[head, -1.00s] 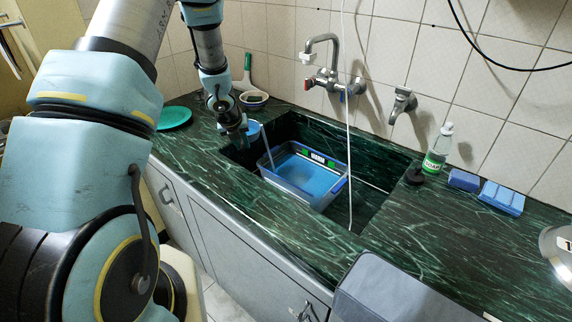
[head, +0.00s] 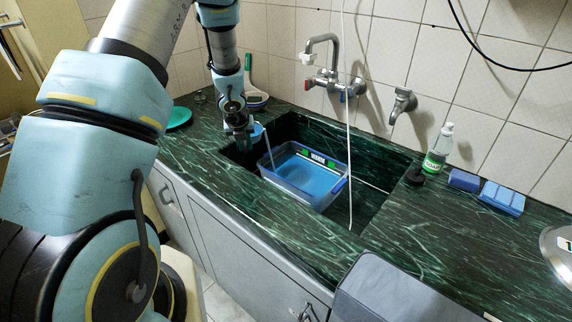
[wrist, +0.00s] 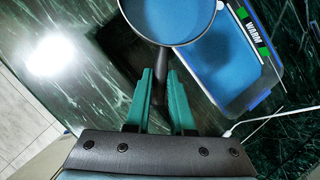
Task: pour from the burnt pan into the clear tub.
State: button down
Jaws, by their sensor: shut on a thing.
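The pan (head: 257,132) holds blue liquid and is partly hidden behind my gripper in the head view. In the wrist view its round bowl shows at the top and its dark handle (wrist: 161,66) runs between my fingers. My gripper (wrist: 162,76) is shut on the handle. A thin pale blue stream runs from the pan down into the clear tub (head: 290,193). The tub stands in the sink, has a blue rim and holds blue liquid. In the wrist view the tub (wrist: 262,101) lies to the right of the pan, with a "WARM" label.
The sink is set in a dark green marble counter (head: 255,215). A faucet (head: 325,80) and a hanging white cord (head: 347,120) are near the tub. A bottle (head: 438,150) and blue sponges (head: 500,198) stand at the right. A green plate (head: 178,118) lies at the left.

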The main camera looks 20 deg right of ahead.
jog(key=shift+d+y, duration=0.3)
jog(key=shift+s+d+f+m+t+y+b, duration=0.15)
jog(key=shift+s+d+f+t+y+b, duration=0.05)
jog(key=shift+d+f+y, duration=0.25)
jog(key=shift+s+d+f+m+t+y+b, duration=0.2)
jog(key=shift+d+f+y, duration=0.15)
jog(key=shift+d+f, duration=0.15)
dwell(1.1)
notch_tip(320, 180, down, 8)
jog(key=d+y+b, duration=0.2)
jog(key=b, duration=0.3)
jog(key=shift+s+t, duration=0.25)
jog(key=shift+t, duration=0.05)
dwell(0.5)
jog(key=shift+s+d+r+m+y, duration=0.15)
jog(key=shift+d+m+y, duration=0.1)
jog(key=shift+d, duration=0.2)
jog(key=shift+s+d+r+m+y, duration=0.1)
jog(key=shift+d+y, duration=0.15)
jog(key=shift+d, duration=0.15)
jog(key=shift+s+d+f+t+y, duration=0.15)
jog(key=shift+d+f+t+y, duration=0.4)
jog(key=shift+y, duration=0.35)
dwell(0.7)
jog(key=shift+s+d+r+m+t+y+b, duration=0.1)
jog(key=shift+d+r+m+t+y+b, duration=0.3)
jog(key=shift+y+b, duration=0.3)
dwell(0.8)
